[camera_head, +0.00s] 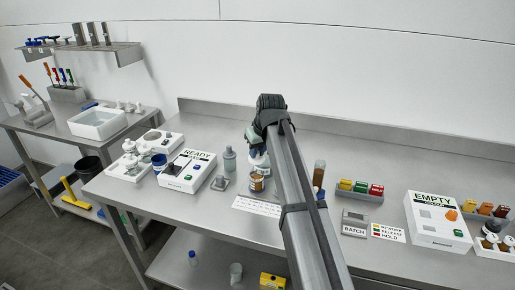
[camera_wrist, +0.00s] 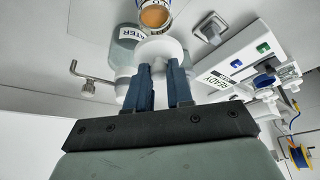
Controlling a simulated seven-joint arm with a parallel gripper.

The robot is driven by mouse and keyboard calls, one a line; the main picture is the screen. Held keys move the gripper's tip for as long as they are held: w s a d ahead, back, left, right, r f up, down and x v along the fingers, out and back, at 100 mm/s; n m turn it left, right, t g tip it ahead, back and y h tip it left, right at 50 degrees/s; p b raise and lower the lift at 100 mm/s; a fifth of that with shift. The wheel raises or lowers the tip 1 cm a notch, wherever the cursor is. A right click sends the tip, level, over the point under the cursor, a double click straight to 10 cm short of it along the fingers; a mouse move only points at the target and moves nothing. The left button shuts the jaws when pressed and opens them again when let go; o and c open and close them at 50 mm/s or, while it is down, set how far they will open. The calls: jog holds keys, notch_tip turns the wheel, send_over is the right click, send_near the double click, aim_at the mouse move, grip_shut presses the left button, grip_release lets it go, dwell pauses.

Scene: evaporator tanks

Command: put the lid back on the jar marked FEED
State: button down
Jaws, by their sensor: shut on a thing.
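My gripper (camera_wrist: 162,72) has its two blue fingers closed on a white round lid (camera_wrist: 160,49). In the head view my gripper (camera_head: 256,143) holds the lid (camera_head: 260,161) above the bench, just behind an open jar (camera_head: 257,184). The jar has orange-brown contents and also shows at the top of the wrist view (camera_wrist: 154,14), beyond the lid. The lid and jar appear apart. The jar's label is too small to read as FEED. My forearm hides part of the bench to the right of the jar.
A small metal dish (camera_head: 220,184) and the READY box (camera_head: 187,171) are further left. A printed card (camera_head: 257,206) lies in front. The BATCH device (camera_head: 355,222) is right.

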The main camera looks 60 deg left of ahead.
aim_at(259, 159)
jog(key=shift+f, duration=2.65)
jog(key=shift+f, duration=0.15)
dwell(0.4)
jog(key=c, duration=0.9)
grip_release()
jog(key=shift+o, duration=0.4)
jog(key=o, duration=0.4)
jog(key=shift+c, duration=0.2)
jog(key=shift+r, duration=3.5)
